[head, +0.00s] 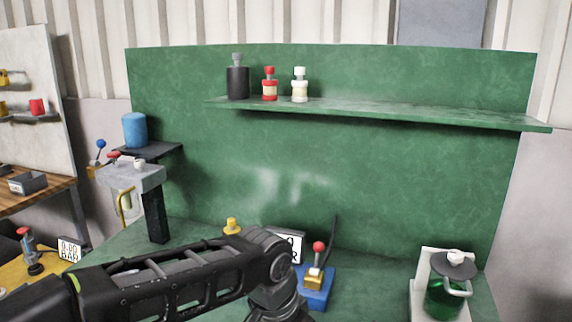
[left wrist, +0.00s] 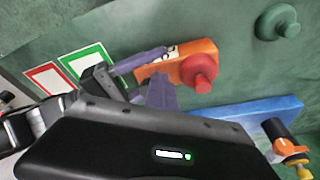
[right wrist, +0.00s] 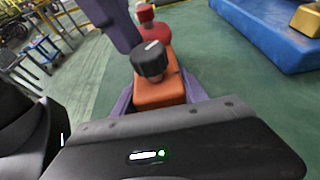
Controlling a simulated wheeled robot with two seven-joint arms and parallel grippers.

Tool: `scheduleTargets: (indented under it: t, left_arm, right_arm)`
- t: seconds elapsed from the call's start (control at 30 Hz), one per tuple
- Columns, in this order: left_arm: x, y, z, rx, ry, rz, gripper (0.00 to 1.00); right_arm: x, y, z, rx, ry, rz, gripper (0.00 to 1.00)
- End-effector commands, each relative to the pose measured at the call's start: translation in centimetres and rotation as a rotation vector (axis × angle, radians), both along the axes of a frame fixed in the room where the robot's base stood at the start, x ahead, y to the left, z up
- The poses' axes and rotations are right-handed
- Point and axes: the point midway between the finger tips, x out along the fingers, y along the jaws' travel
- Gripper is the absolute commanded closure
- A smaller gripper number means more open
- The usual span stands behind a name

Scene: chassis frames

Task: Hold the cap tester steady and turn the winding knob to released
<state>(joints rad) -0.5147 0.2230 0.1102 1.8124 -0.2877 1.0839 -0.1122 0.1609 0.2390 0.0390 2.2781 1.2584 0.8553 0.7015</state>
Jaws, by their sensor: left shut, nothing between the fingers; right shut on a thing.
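The cap tester (right wrist: 157,92) is an orange block. It carries a black knob (right wrist: 149,62) with a white mark, seen in the right wrist view, and a red part (right wrist: 154,32) behind it. The tester also shows in the left wrist view (left wrist: 200,50), with a red knob (left wrist: 198,73) facing the camera. My right gripper (right wrist: 160,95) is shut on the orange block, one purple finger on each side. My left gripper (left wrist: 160,95) is shut and empty, beside the block. In the right wrist view its finger is close to the black knob; I cannot tell whether they touch. My arm hides the tester in the head view.
Two cards with red (left wrist: 42,82) and green (left wrist: 84,60) borders lie beside the tester. A blue base (head: 317,285) with a red-topped lever stands nearby. A green jar (head: 446,298) stands at the right. Bottles line the shelf (head: 400,116).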

Motion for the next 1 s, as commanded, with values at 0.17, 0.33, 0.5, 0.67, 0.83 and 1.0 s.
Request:
scheduleTargets:
  t: [0.17, 0.33, 0.5, 0.67, 0.83, 1.0]
  left_arm:
    - [-0.3, -0.3, 0.1, -0.004, -0.002, -0.003, 1.00]
    - [-0.7, -0.6, 0.1, -0.005, -0.002, -0.003, 1.00]
    - [-1.1, -0.9, 0.1, -0.005, -0.002, -0.002, 1.00]
    - [-1.4, -1.2, 0.1, -0.005, -0.002, -0.003, 1.00]
    - [-1.6, -1.6, 0.1, -0.005, -0.002, -0.002, 1.00]
    - [-1.7, -1.8, 0.1, -0.005, -0.003, -0.003, 1.00]
  right_arm:
    - [-0.1, 0.2, 0.0, 0.001, -0.001, 0.004, 1.00]
    - [-0.1, 0.2, 0.0, 0.001, 0.000, 0.005, 1.00]
    - [-0.1, 0.2, 0.0, 0.001, 0.000, 0.005, 1.00]
    - [-0.1, 0.2, 0.0, 0.001, 0.000, 0.005, 1.00]
    - [-0.1, 0.2, 0.0, 0.001, 0.000, 0.006, 1.00]
    - [-0.2, 0.2, 0.0, 0.001, 0.000, 0.006, 1.00]
